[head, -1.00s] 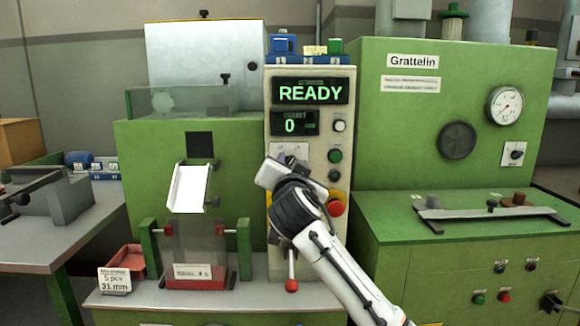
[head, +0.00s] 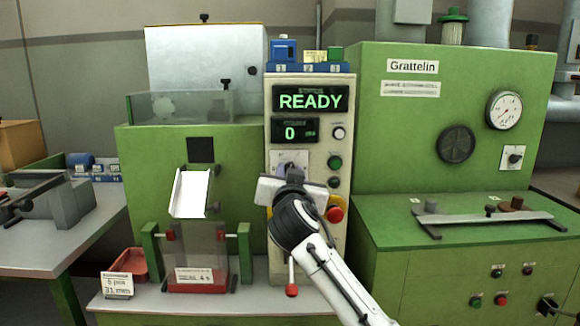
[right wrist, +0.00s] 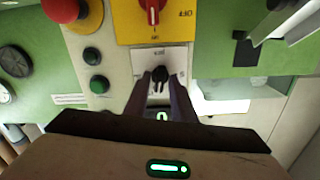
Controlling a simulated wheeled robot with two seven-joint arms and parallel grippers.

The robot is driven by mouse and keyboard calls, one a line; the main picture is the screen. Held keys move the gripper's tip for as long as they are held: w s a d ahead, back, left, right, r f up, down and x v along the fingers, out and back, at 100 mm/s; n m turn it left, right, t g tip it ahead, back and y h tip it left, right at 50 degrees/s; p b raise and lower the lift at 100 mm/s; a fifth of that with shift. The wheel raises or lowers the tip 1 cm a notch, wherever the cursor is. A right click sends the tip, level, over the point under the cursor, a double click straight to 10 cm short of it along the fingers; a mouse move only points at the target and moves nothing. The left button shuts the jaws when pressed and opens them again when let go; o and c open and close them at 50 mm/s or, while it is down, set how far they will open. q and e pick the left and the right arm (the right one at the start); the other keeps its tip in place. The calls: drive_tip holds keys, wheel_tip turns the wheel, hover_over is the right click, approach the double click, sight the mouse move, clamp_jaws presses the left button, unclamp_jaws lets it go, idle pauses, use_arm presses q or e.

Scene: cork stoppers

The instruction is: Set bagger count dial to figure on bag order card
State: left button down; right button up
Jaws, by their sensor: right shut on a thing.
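The count dial is a small black knob (right wrist: 160,75) on a pale plate (head: 283,158) of the bagger's control panel. My right gripper (right wrist: 160,88) is shut on this knob, with one finger on each side. In the head view my right gripper (head: 289,178) hides most of the knob. The count display (head: 295,130) reads 0, and the status display (head: 310,97) above it reads READY. The bag order card (head: 117,284) stands at the front left and reads 5 pcs, 31 mm. My left gripper is not in view.
A red emergency button (head: 335,214) and green buttons (head: 334,162) sit right of the dial. A yellow plate with a red switch (right wrist: 152,15) is close to it. A red-knobbed lever (head: 291,290) hangs below. A red tray (head: 131,264) lies behind the card.

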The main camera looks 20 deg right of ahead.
use_arm(q)
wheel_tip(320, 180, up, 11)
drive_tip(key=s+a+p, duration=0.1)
drive_tip(key=p, duration=1.3)
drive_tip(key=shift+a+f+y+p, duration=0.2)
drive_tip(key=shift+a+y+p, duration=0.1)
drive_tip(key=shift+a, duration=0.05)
use_arm(e)
drive_tip(key=shift+a+f+n, duration=0.1)
drive_tip(key=shift+n, duration=10)
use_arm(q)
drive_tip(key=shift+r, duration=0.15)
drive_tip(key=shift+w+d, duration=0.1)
use_arm(e)
drive_tip(key=o, duration=0.7)
drive_tip(key=shift+o, duration=0.2)
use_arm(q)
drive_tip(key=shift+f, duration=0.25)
use_arm(e)
drive_tip(key=v, duration=1)
drive_tip(key=shift+s, duration=0.1)
